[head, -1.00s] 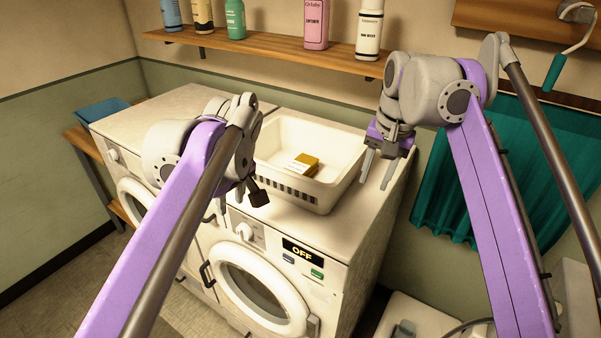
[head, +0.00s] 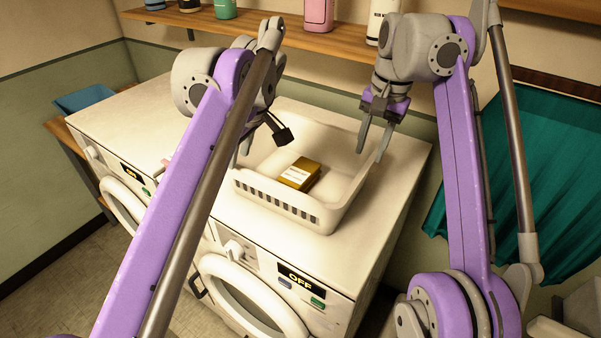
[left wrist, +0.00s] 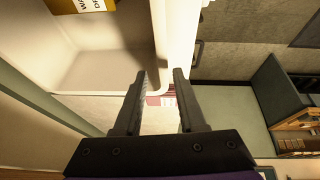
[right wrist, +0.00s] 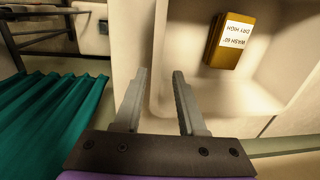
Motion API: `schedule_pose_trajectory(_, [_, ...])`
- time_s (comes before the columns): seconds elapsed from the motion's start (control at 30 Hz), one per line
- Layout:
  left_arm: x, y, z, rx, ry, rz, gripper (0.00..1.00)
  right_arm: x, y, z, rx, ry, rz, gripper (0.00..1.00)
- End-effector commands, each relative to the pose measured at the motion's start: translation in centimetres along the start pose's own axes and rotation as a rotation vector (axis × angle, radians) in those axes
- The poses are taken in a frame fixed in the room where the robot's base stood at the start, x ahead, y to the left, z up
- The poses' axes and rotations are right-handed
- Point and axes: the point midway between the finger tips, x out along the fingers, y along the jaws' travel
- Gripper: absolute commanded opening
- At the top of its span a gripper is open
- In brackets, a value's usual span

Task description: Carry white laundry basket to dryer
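The white laundry basket (head: 297,208) stands upright on the nearer, right-hand machine (head: 322,262). A yellow box (head: 300,173) with a white label lies inside it. My left gripper (head: 262,142) is open at the basket's left rim. In the left wrist view its fingers (left wrist: 158,100) are apart, with the rim showing between them. My right gripper (head: 374,143) is open at the right rim. In the right wrist view its fingers (right wrist: 158,100) are apart on either side of the rim line. Contact with the basket cannot be told. I cannot tell which machine is the dryer.
A second front-loading machine (head: 122,122) stands to the left, its top mostly bare. A blue bin (head: 85,99) sits on a wooden stand beyond it. A wooden shelf (head: 250,30) with several bottles hangs above. A teal curtain (head: 525,180) hangs at the right.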

Motion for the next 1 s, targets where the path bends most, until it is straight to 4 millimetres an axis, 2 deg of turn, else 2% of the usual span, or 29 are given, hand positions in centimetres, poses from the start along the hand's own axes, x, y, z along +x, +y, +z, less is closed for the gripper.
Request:
schedule_pose_trajectory(0.17, [0.4, 0.0, 0.0, 0.0, 0.0, 0.0, 0.4, 0.3, 0.0, 0.0, 0.0, 0.0, 0.0, 0.4])
schedule_pose_trajectory(0.37, [1.9, 0.0, 0.0, 0.0, 0.0, 0.0, 0.4, 1.7, -0.1, -0.1, 0.0, 0.0, 0.0, 0.4])
schedule_pose_trajectory(0.47, [2.9, 0.0, 0.0, -0.001, 0.0, 0.0, 0.4, 2.9, 0.1, 0.1, 0.0, 0.0, 0.0, 0.4])
schedule_pose_trajectory(0.8, [8.3, 0.0, -0.1, -0.001, 0.0, 0.0, 0.4, 8.2, 0.0, 0.0, -0.001, 0.001, 0.0, 0.4])
schedule_pose_trajectory(1.0, [10.3, 0.0, 0.0, 0.0, 0.0, 0.0, 0.4, 10.3, 0.0, 0.0, -0.001, 0.001, 0.0, 0.4])
